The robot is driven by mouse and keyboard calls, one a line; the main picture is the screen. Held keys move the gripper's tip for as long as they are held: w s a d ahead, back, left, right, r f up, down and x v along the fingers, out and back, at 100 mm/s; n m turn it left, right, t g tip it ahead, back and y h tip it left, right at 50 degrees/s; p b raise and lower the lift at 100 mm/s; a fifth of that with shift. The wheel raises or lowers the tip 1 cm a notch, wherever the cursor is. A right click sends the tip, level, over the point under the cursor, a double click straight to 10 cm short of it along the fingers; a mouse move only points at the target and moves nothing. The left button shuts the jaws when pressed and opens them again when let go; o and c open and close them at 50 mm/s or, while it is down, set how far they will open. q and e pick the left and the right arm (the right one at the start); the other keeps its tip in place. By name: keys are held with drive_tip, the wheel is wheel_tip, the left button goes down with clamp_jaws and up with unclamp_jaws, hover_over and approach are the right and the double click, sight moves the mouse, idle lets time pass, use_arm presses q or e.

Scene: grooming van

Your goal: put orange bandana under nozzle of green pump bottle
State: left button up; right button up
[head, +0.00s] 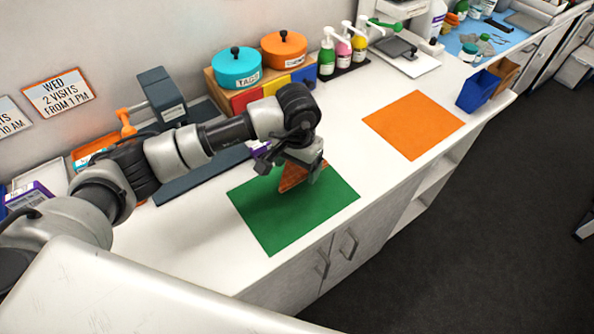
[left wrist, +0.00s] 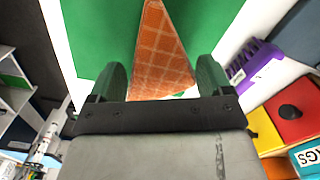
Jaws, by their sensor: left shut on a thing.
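The orange bandana (head: 293,178) is a folded triangle with a checked pattern. My left gripper (head: 290,169) is shut on it, over the green mat (head: 275,222) on the counter. In the left wrist view the bandana (left wrist: 160,50) shows between the two fingers of the gripper (left wrist: 163,78), with its narrow end pointing away. I cannot tell whether its lower edge touches the mat. The green pump bottle (head: 327,60) stands upright at the back of the counter, left of a pink one (head: 343,52) and a yellow one (head: 359,45). My right gripper is not in view.
A teal pot (head: 237,70) and an orange pot (head: 284,52) stand on a coloured block organiser left of the bottles. An orange mat (head: 413,124) lies bare on the right. A grey scale (head: 400,50) stands behind it. White counter is free between the mats.

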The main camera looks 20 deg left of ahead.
sight(297, 168)
use_arm(q)
wheel_tip(297, 168, down, 3)
drive_tip(key=shift+f+p, duration=0.2)
drive_tip(key=shift+p, duration=0.45)
drive_tip(key=shift+f, duration=0.25)
drive_tip(key=shift+f, duration=0.2)
drive_tip(key=o, duration=0.9)
drive_tip(key=shift+c, duration=0.2)
drive_tip(key=shift+r, duration=0.1)
